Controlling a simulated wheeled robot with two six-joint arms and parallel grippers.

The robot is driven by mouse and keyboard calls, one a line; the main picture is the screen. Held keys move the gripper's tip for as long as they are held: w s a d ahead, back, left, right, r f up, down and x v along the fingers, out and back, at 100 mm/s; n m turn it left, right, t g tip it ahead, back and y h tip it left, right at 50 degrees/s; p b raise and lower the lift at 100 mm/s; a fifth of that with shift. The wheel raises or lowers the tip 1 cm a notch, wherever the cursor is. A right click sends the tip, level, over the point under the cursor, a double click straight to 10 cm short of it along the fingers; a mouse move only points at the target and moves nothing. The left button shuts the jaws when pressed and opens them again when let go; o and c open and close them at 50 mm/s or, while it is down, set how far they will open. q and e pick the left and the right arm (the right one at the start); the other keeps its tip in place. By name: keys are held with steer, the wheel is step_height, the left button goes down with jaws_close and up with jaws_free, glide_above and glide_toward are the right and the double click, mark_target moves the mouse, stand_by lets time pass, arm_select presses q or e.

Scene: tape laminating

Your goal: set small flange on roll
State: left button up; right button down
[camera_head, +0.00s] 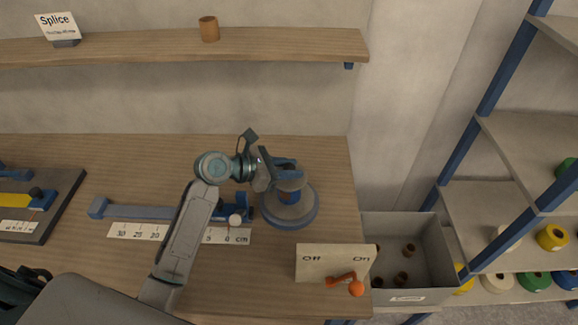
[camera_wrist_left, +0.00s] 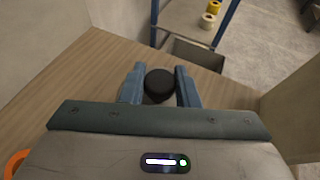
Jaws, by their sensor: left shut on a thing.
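My left gripper (camera_head: 284,168) reaches in over the winding stand with its blue fingers closed. In the left wrist view the left gripper (camera_wrist_left: 160,88) has a dark round piece, which looks like the knob of the small flange (camera_wrist_left: 159,84), between its two fingers. In the head view a small blue-grey disc, the small flange (camera_head: 291,184), shows just under the fingers. I cannot tell whether the small flange touches the roll. My right gripper is not in view.
A ruler (camera_head: 138,231) and blue slide rail (camera_head: 150,212) lie left of the stand. An On/Off panel (camera_head: 320,262) with an orange lever (camera_head: 341,279) stands at the front right. A grey bin (camera_head: 430,258) with several brown cores sits beyond the table's right edge.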

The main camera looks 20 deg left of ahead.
arm_select(q)
steer(key=o, duration=1.1)
steer(key=shift+s+a+r, duration=0.1)
steer(key=shift+r, duration=0.05)
steer(key=shift+b+v, duration=1.2)
steer(key=shift+v, duration=4.7)
steer(key=shift+r, duration=0.1)
